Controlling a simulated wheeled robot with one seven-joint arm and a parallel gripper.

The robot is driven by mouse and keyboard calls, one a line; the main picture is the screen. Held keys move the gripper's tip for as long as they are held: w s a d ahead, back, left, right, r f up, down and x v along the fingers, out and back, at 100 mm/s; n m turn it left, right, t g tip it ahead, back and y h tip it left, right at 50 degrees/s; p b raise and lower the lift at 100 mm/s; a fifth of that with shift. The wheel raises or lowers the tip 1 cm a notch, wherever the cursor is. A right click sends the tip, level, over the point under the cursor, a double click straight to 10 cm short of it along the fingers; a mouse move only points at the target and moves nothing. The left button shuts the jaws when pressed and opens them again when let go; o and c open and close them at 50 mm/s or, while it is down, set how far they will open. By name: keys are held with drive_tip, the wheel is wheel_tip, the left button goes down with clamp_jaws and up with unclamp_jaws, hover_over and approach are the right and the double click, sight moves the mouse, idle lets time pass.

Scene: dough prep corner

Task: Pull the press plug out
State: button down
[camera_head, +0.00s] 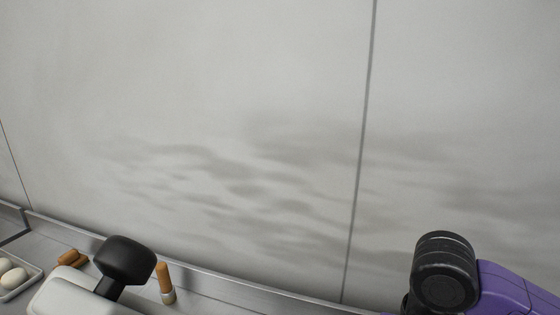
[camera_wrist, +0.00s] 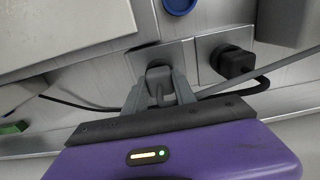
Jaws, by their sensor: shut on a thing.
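In the wrist view, my gripper (camera_wrist: 159,92) has its two grey fingers closed on the sides of a grey plug (camera_wrist: 158,74). The plug is at the left one of two square metal socket plates (camera_wrist: 143,60). Whether it sits fully in its socket is hard to tell. A black plug (camera_wrist: 236,62) sits at the right socket plate (camera_wrist: 206,74), with a black cable curving down from it. In the head view, a white machine (camera_head: 62,296) with a black, knob-like top (camera_head: 124,261) stands at the lower left; its plug is not in that view.
Cables run on both sides of my fingers in the wrist view. A blue round thing (camera_wrist: 179,5) and a dark block (camera_wrist: 284,22) lie beyond the sockets. In the head view, a wooden-handled tool (camera_head: 164,277) and a tray (camera_head: 27,280) with pale round pieces are near the machine.

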drive_tip(key=shift+r, duration=0.2)
drive_tip(key=shift+r+p, duration=2.85)
drive_tip(key=shift+p, duration=0.45)
